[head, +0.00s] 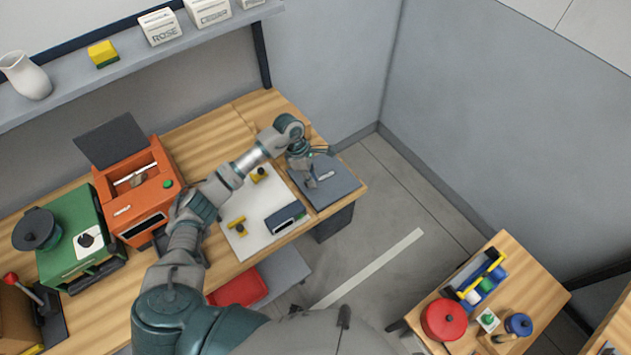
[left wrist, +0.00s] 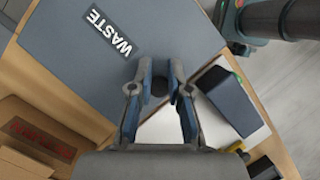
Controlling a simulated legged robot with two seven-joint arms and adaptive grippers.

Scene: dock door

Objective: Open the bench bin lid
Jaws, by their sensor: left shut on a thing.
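The bench bin lid (head: 338,186) is a flat dark grey panel at the right end of the wooden bench. It carries a white-on-dark WASTE label, and it fills the upper left of the left wrist view (left wrist: 150,40). It looks about level with the bench top; a small gap cannot be told. My left gripper (head: 306,180) is over the lid's near left edge. In the left wrist view its fingers (left wrist: 160,88) are shut on a small dark knob (left wrist: 159,86) at the lid's edge. My right gripper is not in view.
A white mat (head: 258,190) with a dark blue box (head: 285,218) and yellow pieces lies left of the lid. An orange machine (head: 135,180) and a green one (head: 75,235) stand farther left. A grey wall is behind; floor is open to the right.

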